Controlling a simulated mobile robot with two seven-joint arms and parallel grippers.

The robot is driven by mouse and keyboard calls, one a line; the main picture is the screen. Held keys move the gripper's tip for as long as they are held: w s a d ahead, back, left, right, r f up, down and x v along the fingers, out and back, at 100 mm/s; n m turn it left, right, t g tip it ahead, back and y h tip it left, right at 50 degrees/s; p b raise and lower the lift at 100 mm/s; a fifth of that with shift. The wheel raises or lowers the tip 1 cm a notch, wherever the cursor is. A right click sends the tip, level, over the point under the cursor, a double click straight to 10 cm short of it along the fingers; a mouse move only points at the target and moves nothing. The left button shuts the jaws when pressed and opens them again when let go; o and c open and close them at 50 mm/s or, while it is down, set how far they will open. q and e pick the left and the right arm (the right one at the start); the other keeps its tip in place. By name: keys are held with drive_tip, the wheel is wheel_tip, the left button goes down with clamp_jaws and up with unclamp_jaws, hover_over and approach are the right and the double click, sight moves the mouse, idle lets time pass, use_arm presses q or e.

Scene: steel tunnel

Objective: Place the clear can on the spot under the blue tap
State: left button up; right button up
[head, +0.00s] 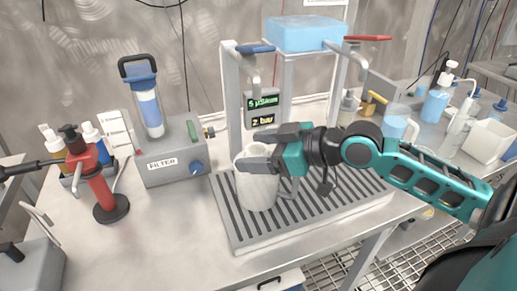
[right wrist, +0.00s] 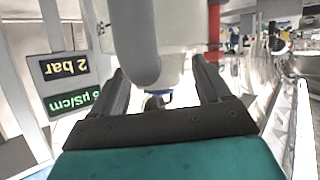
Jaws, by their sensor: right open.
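The clear can (head: 258,192), a pale see-through jug with a side handle, appears upright on the slotted drip tray (head: 321,217), below and in front of the blue tap (head: 256,49). My right gripper (head: 262,152) is open at the can's upper part and hides some of it. In the right wrist view, the can (right wrist: 188,22) and its handle (right wrist: 135,45) show between and beyond the open fingers (right wrist: 163,78). Whether the fingers touch it, I cannot tell. My left gripper is not in view.
A filter unit (head: 168,158) and a red stand (head: 100,193) are to the left. A red tap (head: 367,38) is right of the blue one. A jug with blue liquid (head: 396,124) and several bottles stand at the right. The tray's front is clear.

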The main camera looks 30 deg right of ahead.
drive_tip(key=shift+r, duration=0.15)
drive_tip(key=shift+v, duration=0.8)
use_arm(q)
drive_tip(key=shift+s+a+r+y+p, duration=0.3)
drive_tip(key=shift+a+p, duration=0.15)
drive_tip(key=shift+p, duration=0.35)
use_arm(e)
drive_tip(key=v, duration=1)
drive_tip(key=shift+s, duration=0.2)
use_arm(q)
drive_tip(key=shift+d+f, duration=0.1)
use_arm(e)
drive_tip(key=shift+d, duration=0.15)
